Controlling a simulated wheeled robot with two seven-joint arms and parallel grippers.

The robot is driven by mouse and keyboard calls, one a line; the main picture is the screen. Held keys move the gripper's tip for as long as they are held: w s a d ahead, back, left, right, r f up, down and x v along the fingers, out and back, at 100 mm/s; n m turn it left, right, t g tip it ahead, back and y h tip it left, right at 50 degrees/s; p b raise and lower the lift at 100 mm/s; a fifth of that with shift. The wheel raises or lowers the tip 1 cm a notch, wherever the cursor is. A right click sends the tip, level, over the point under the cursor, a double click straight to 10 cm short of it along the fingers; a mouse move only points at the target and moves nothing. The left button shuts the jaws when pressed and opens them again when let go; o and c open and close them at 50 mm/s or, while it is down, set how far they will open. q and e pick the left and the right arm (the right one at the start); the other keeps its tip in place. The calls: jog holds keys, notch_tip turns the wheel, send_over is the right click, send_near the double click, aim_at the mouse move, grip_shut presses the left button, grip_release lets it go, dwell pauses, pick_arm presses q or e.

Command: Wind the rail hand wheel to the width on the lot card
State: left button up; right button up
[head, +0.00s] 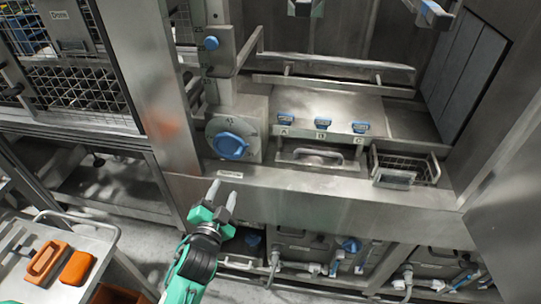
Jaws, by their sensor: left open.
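A blue hand wheel (230,146) sits on a round grey dial on a metal plate (254,128), left of centre in the head view. The dial's marks are too small to read. My left gripper (226,195) is open and empty, its two pale fingers pointing up just below the wheel and apart from it, in front of the metal ledge. I cannot make out a lot card. My right gripper is not in view.
A blue knob (211,43) is on the post above the wheel. A wire basket (407,165) is at right. A trolley (62,236) with orange items is lower left. A metal ledge (330,197) runs across the front.

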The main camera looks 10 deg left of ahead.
pick_arm(q)
jog(key=p, duration=0.2)
send_near(237, 157)
jog(key=w, duration=0.1)
jog(key=w+p, duration=0.1)
jog(key=w, duration=0.6)
jog(key=shift+w+d+p, duration=0.1)
jog(key=shift+w+p, duration=0.2)
jog(key=shift+w, duration=0.05)
jog(key=shift+w+f, duration=0.15)
jog(key=shift+w, duration=0.65)
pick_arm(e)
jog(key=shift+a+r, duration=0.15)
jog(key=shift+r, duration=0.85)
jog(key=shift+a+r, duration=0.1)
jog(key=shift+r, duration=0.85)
